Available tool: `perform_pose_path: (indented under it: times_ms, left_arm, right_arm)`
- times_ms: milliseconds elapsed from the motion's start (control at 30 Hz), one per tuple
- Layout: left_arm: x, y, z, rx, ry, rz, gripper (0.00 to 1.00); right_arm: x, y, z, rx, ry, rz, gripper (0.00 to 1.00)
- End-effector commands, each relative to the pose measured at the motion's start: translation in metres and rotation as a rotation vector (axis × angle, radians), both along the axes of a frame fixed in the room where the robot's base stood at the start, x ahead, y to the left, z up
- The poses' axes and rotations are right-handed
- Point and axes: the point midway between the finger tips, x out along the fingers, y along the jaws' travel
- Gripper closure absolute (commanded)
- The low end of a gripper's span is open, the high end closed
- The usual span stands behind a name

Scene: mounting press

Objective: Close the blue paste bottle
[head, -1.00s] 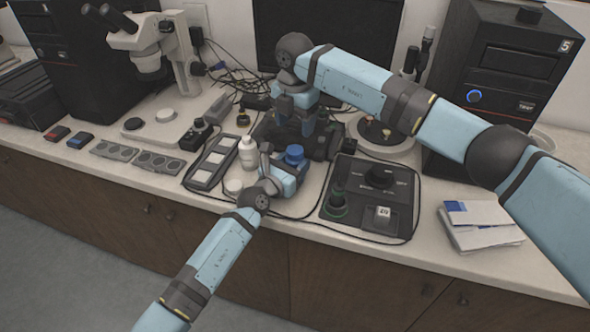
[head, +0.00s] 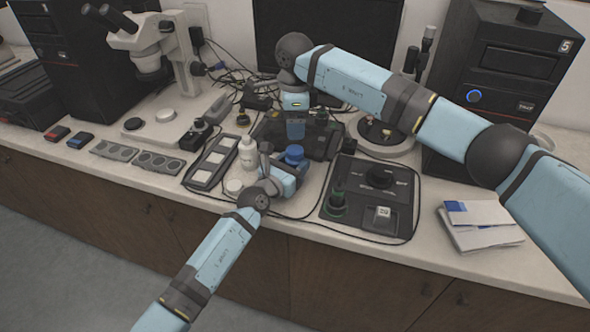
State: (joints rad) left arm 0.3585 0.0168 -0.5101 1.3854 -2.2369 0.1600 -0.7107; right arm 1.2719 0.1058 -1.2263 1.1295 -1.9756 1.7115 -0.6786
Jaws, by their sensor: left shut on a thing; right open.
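The blue paste bottle shows as a blue top (head: 293,153) near the front of the bench. I cannot tell whether the blue part on top is a seated cap. My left gripper (head: 288,172) is shut on the bottle from the front left and hides most of its body, which looks upright. My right gripper (head: 298,132) hangs over the bench just behind and above the blue top, pointing down. It is open and apart from the bottle, with nothing visible between its fingers.
A white bottle (head: 248,153) and a white round lid (head: 234,187) stand left of my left gripper. A tray (head: 199,180) lies further left. A control box (head: 362,204) with knobs is at right. Dark equipment (head: 266,133) and cables fill the back.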

Motion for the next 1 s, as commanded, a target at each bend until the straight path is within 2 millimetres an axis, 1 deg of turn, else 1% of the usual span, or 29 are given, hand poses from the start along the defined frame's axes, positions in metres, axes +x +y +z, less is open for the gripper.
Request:
perform_pose_path:
  times_ms: [100, 300, 400, 500, 600, 700, 1000]
  left_arm:
    - [0.0, 0.0001, -0.0004, 0.001, 0.001, 0.0, 1.0]
    - [0.0, 0.0001, -0.0004, 0.001, 0.001, 0.0, 1.0]
    - [0.0, 0.0001, -0.0004, 0.001, 0.001, 0.0, 1.0]
    - [0.0, 0.0001, -0.0004, 0.001, 0.001, 0.0, 1.0]
    - [0.0, 0.0001, -0.0005, 0.001, 0.001, 0.0, 1.0]
    - [0.0, 0.0001, -0.0005, 0.001, 0.001, 0.0, 1.0]
    - [0.0, 0.0001, -0.0004, 0.001, 0.001, 0.0, 1.0]
  right_arm:
    - [0.0001, -0.0001, 0.0, 0.0, 0.0, 0.263, 0.35]
    - [0.0, -0.0001, 0.0, 0.0, 0.0, 0.712, 0.35]
    - [0.0, -0.0001, 0.0, 0.0, 0.0, 0.9, 0.35]
    - [0.0, -0.0001, 0.0, 0.0, 0.0, 1.044, 0.35]
    - [0.0, -0.0001, 0.0, 0.0, 0.0, 1.141, 0.35]
    - [0.0, -0.0001, 0.0, 0.0, 0.0, 1.192, 0.35]
    - [0.0, -0.0001, 0.0, 0.0, 0.0, 1.208, 0.35]
